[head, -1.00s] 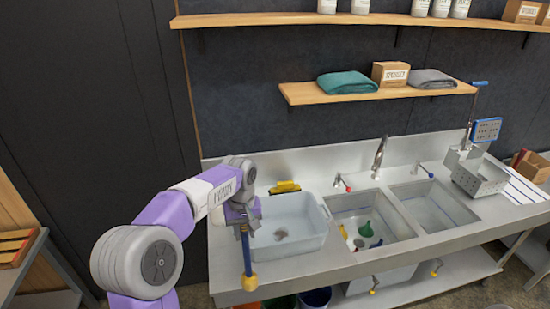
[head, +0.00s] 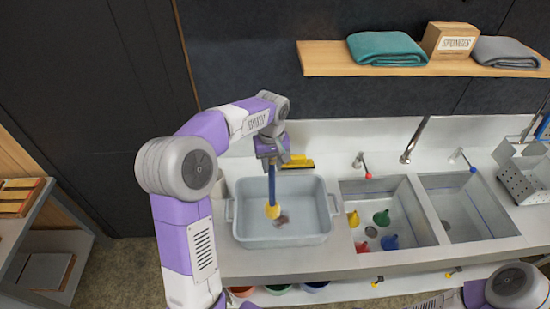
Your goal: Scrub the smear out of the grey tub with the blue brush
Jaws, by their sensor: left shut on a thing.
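The grey tub (head: 322,230) stands on the metal counter, left of the sinks. A dark brownish smear (head: 283,219) shows on its floor, right of the middle. My left gripper (head: 271,160) is above the tub's back part, shut on the blue brush (head: 272,188). The brush hangs upright with its yellow head (head: 272,211) down inside the tub, just left of the smear. I cannot tell whether the head touches the floor of the tub. Part of my right arm shows at the bottom right; its gripper is out of view.
A yellow-and-black object (head: 298,162) lies behind the tub. The sink (head: 356,192) right of the tub holds several coloured funnels, and a second sink (head: 460,208) is beyond it. Taps (head: 413,140) rise behind the sinks. A shelf (head: 325,62) with folded towels hangs above.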

